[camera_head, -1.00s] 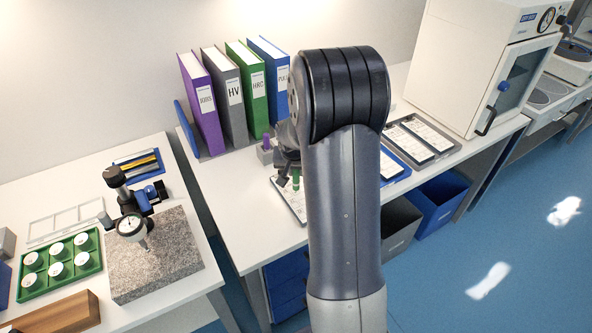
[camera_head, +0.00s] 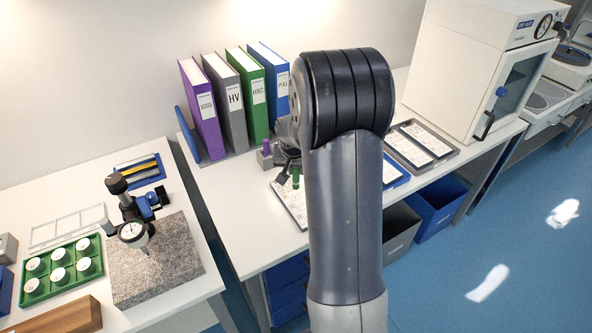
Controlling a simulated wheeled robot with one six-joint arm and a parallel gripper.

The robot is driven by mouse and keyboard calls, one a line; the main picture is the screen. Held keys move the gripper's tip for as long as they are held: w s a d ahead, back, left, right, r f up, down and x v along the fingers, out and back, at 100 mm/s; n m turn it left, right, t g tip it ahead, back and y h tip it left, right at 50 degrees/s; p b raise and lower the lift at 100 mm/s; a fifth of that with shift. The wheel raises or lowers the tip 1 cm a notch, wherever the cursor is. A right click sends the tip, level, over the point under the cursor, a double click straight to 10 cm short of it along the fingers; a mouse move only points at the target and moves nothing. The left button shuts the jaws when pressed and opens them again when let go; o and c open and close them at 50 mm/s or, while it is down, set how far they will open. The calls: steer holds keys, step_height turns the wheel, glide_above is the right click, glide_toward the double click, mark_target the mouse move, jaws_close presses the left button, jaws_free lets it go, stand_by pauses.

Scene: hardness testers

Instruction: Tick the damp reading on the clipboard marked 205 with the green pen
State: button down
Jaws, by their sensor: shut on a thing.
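My gripper (camera_head: 287,172) shows just left of my own arm, low over a clipboard on the middle table. It is shut on the green pen (camera_head: 295,180), which points down over the clipboard. The clipboard (camera_head: 291,204) is partly hidden by my arm, and I cannot read its number. Whether the pen tip touches the paper is too small to tell. More clipboards (camera_head: 421,143) with white sheets lie in a grey tray right of my arm. Another sheet in a blue tray (camera_head: 396,172) is partly hidden by my arm.
A purple pen in a grey holder (camera_head: 265,156) stands beside the gripper. Purple, grey, green and blue binders (camera_head: 232,98) stand behind. A white oven (camera_head: 487,65) stands right. A dial gauge on a granite block (camera_head: 154,262) stands on the left table.

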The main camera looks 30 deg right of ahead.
steer(key=shift+r+p, duration=0.85)
steer(key=shift+r, duration=0.85)
